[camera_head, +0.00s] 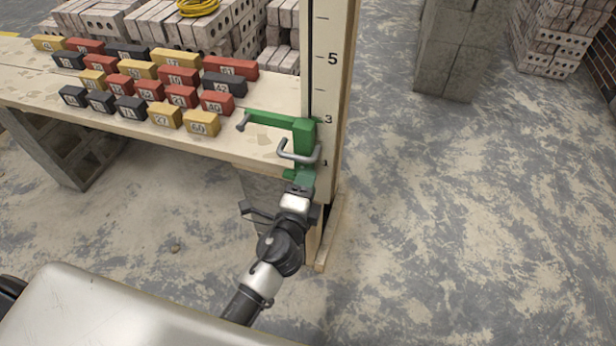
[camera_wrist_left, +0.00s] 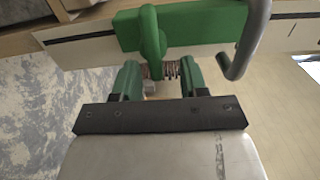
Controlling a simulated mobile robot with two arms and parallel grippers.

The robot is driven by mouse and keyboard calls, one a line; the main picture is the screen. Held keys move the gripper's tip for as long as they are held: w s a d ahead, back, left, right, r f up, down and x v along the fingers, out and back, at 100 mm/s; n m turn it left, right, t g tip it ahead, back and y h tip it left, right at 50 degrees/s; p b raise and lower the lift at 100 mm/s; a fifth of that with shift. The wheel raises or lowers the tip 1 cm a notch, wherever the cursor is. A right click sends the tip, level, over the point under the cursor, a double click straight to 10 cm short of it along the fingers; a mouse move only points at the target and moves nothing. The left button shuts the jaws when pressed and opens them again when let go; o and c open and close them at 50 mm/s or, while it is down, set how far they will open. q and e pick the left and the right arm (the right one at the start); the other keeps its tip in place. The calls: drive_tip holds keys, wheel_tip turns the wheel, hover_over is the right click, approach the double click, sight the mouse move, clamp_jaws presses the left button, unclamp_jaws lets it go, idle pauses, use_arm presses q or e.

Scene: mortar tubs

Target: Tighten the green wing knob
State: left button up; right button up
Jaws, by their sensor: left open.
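A green clamp (camera_head: 306,135) with a bent grey metal handle (camera_head: 298,153) sits at the right end of the wooden bench, against the upright marked board. In the left wrist view, an upright green piece that looks like the wing knob (camera_wrist_left: 151,38) stands in front of the clamp's green body (camera_wrist_left: 205,25), with a coiled spring (camera_wrist_left: 172,69) at its lower end. My left gripper (camera_head: 298,184) is just below the clamp. In the wrist view its open fingers (camera_wrist_left: 158,78) stand on either side of the knob's lower end; contact cannot be told. My right gripper is out of view.
Several numbered red, yellow and black blocks (camera_head: 178,76) stand in rows on the bench (camera_head: 262,143), left of the clamp. The tall marked board (camera_head: 325,80) rises beside the clamp. The grey handle (camera_wrist_left: 247,42) hangs close to the right finger.

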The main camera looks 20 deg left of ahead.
use_arm(q)
drive_tip(key=s+b, duration=0.2)
drive_tip(key=s, duration=0.6)
drive_tip(key=shift+s+a, duration=0.3)
drive_tip(key=shift+s, duration=0.1)
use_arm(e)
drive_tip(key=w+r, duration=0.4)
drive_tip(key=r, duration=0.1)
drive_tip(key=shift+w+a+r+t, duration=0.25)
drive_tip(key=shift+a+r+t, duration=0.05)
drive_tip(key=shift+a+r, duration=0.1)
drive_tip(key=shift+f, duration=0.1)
